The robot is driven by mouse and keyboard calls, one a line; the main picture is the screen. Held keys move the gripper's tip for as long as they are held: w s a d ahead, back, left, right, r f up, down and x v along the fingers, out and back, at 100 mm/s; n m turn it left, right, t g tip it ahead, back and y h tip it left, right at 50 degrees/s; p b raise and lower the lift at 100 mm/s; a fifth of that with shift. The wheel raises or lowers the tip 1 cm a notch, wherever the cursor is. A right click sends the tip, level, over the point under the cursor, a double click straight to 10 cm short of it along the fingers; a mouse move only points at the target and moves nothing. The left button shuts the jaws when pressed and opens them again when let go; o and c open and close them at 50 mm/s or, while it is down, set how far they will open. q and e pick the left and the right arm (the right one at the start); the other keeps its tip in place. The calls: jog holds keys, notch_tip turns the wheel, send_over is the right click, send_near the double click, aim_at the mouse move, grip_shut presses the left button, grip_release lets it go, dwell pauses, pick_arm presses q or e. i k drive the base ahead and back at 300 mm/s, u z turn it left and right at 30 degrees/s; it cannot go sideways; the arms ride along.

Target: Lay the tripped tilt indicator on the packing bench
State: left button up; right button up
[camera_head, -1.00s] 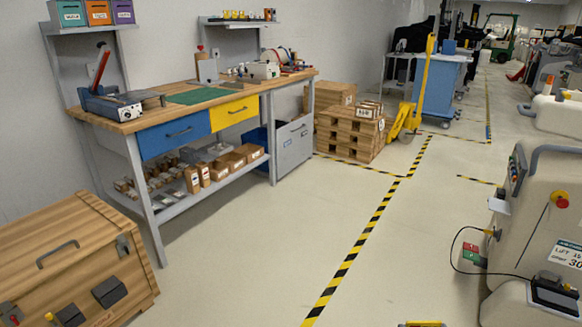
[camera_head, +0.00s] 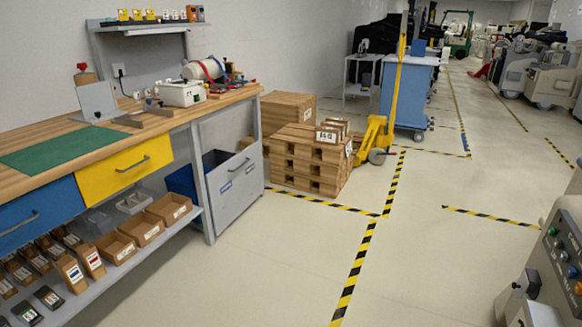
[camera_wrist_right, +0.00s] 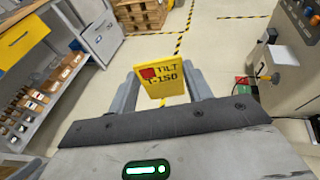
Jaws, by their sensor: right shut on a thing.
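The tilt indicator (camera_wrist_right: 160,79) is a yellow plate with a red patch and the dark letters TILT and T-150. In the right wrist view it is held between the two fingers of my right gripper (camera_wrist_right: 164,88), which is shut on it, above the floor. The packing bench (camera_head: 130,121) has a wooden top and stands at the left of the head view. Its green mat (camera_head: 62,149) lies on the nearer part of the top. My grippers do not show in the head view, and my left gripper is in neither view.
On the bench's far part stand a white box device (camera_head: 181,93) and small tools. A shelf below (camera_head: 150,238) holds several cardboard boxes. Wooden pallets (camera_head: 308,160) and a yellow pallet jack (camera_head: 378,135) stand beyond. A grey machine (camera_head: 560,255) is at the right. The floor between is clear.

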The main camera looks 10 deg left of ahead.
aim_at(46, 154)
jog(key=u, duration=0.6)
jog(key=i, duration=1.5)
jog(key=u, duration=1.2)
